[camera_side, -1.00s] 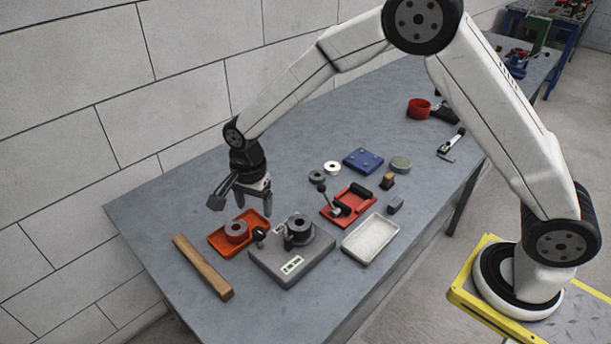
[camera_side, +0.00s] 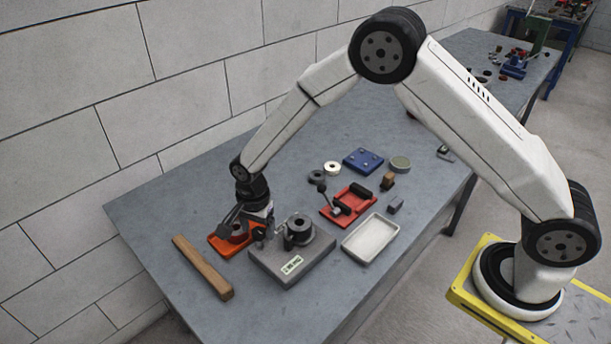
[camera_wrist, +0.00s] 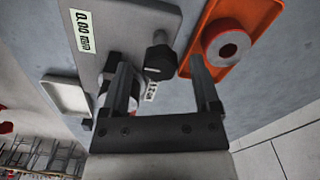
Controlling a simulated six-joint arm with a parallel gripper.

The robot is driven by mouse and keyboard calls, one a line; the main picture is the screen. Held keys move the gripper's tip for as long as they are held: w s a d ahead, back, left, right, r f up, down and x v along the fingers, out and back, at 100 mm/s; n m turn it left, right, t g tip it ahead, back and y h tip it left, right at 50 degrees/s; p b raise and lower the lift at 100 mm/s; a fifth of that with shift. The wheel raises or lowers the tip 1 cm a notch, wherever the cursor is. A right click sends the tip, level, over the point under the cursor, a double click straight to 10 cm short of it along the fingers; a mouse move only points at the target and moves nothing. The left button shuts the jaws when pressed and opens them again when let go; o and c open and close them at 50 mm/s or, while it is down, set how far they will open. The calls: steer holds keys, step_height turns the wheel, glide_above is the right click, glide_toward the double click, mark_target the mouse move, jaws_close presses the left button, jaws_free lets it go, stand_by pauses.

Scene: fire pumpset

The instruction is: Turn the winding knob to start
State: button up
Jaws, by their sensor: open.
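The grey block device (camera_side: 325,262) sits on the bench with a round dark-bored grey part on top. In the wrist view, its grey face (camera_wrist: 145,25) carries a display label. The black winding knob (camera_wrist: 160,60) sticks out from its side. My gripper (camera_wrist: 160,68) is open, one finger on each side of the knob in that view; I cannot tell whether either finger touches it. In the side view, my gripper (camera_side: 258,226) is low between the orange tray and the device, and partly hides the knob.
The orange tray (camera_wrist: 238,15) holds a red-and-grey ring (camera_wrist: 227,45) close to one finger. A wooden bar (camera_side: 203,268) lies at the left. A white tray (camera_side: 370,239) and a red fixture (camera_side: 348,206) stand to the right.

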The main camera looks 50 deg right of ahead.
steer(key=shift+f, duration=0.15)
steer(key=shift+c, duration=0.2)
jaws_close()
